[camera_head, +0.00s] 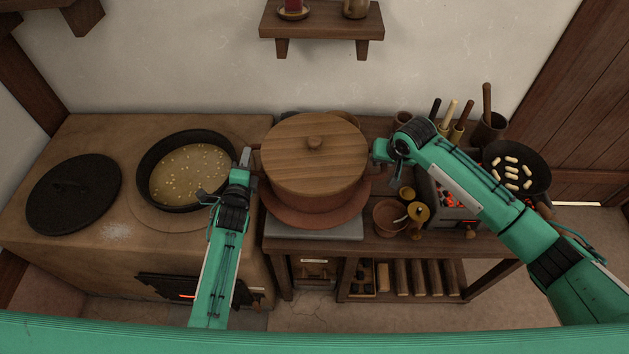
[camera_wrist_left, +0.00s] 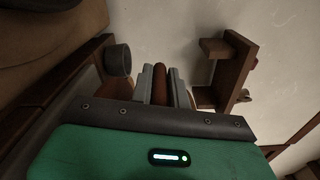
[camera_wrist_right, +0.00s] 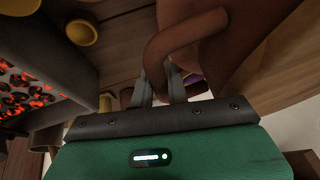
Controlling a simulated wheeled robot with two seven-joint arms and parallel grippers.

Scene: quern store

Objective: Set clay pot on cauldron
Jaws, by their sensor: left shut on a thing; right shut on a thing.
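The clay pot (camera_head: 312,197), brown with a round wooden lid (camera_head: 314,150), is over a wide terracotta dish (camera_head: 320,216) on a grey slab; I cannot tell if they touch. My left gripper (camera_head: 247,160) is shut on its left handle, which shows as a reddish-brown bar (camera_wrist_left: 160,82) in the left wrist view. My right gripper (camera_head: 379,150) is shut on its right handle, a curved loop (camera_wrist_right: 180,38) in the right wrist view. The black cauldron (camera_head: 147,186), open and holding yellowish broth, sits on the stove to the left of the pot.
A black lid (camera_head: 75,194) lies on the stove (camera_head: 113,250) at the far left. Right of the pot are a small bowl (camera_head: 389,217), a glowing brazier (camera_head: 465,213) and a black pan (camera_head: 518,160). A wall shelf (camera_head: 322,22) hangs behind.

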